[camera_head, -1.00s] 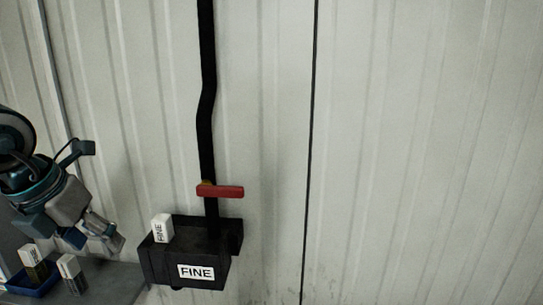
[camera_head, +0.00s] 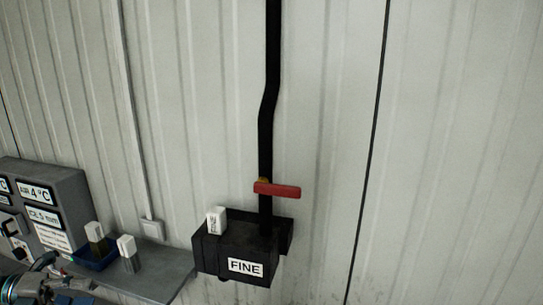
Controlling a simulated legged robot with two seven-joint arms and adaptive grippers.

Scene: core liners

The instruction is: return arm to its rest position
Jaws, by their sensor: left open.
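My left arm shows only at the bottom left corner. Its gripper (camera_head: 75,298) is low in front of the grey shelf, largely cut off by the bottom edge of the picture. It is open, and I see nothing held in it. My right gripper is not in view.
A black box labelled FINE (camera_head: 245,266) hangs on the wall, holding a white-capped liner (camera_head: 216,221). A red handle (camera_head: 277,190) sits on the black pipe (camera_head: 271,100) above it. The shelf (camera_head: 160,272) bears a blue tray (camera_head: 95,262), another liner (camera_head: 128,253) and a grey panel (camera_head: 60,190).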

